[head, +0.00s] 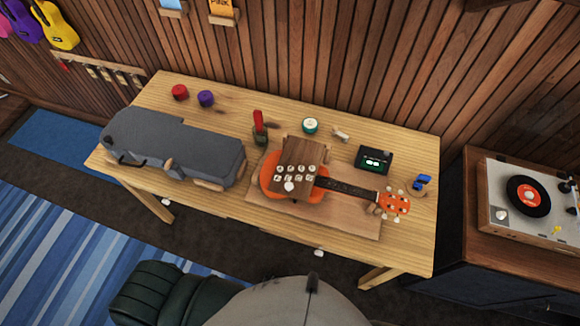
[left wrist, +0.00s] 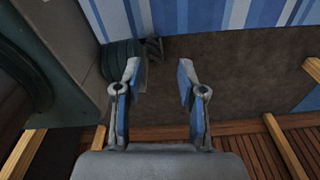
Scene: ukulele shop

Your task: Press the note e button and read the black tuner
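A brown wooden panel with several round white note buttons (head: 295,174) sits over the body of an orange ukulele (head: 268,177) on the wooden table. The letters on the buttons are too small to read. The black tuner (head: 374,159) stands behind the ukulele's neck, with a small green display whose content I cannot read. My left gripper (left wrist: 158,88) shows in the left wrist view, open and empty, with floor and striped rug beyond it. Neither gripper shows in the head view.
A grey case (head: 175,140) fills the table's left side. A record player (head: 528,197) stands right.

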